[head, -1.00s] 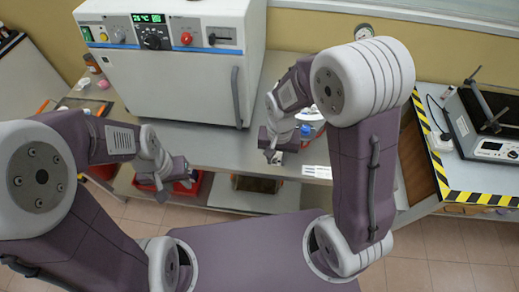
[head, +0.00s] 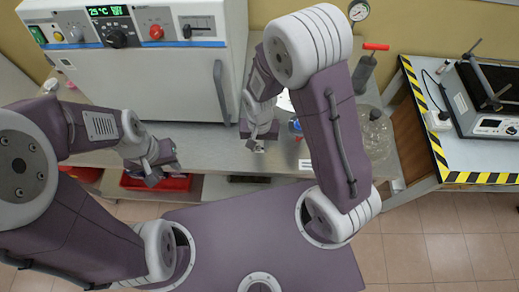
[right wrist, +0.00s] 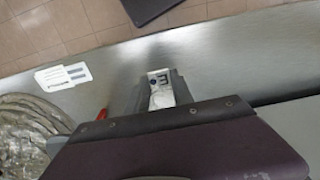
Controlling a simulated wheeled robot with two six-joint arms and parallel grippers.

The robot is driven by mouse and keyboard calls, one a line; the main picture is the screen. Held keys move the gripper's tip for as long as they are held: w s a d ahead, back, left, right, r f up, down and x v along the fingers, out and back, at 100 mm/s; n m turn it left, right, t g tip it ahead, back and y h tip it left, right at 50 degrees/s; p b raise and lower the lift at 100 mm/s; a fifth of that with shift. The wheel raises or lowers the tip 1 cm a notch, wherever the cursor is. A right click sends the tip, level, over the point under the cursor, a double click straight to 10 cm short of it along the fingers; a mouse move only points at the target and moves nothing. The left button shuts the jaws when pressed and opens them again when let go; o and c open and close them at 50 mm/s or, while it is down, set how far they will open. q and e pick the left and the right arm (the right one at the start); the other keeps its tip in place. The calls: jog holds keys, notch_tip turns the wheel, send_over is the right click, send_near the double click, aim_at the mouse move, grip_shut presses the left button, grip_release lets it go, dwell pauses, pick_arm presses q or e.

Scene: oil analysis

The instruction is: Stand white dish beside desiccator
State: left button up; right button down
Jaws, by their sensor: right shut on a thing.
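My right gripper (head: 257,148) is over the front part of the grey bench (head: 205,145). It is shut on a small white thing with dark markings (right wrist: 160,88), seen between the fingers in the right wrist view. This may be the white dish, but its full shape is hidden. A clear glass vessel (head: 376,132), which looks like the desiccator, stands on the bench to the right, behind my right arm. It also shows at the left edge of the right wrist view (right wrist: 28,138). My left gripper (head: 152,178) hangs near the bench's front edge; its jaws are unclear.
A white oven (head: 150,80) stands at the back left. A black cylinder with a red handle (head: 368,68) stands behind the glass vessel. A white card (right wrist: 62,76) lies near the bench edge. A red bin (head: 158,183) sits below. A striped-edge table (head: 438,150) is at right.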

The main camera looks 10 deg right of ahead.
aim_at(260, 148)
jog(key=f, duration=0.3)
jog(key=shift+s, duration=0.2)
jog(key=shift+w+f, duration=0.1)
jog(key=shift+f, duration=0.2)
jog(key=c, duration=1.1)
grip_release()
jog(key=shift+f, duration=0.1)
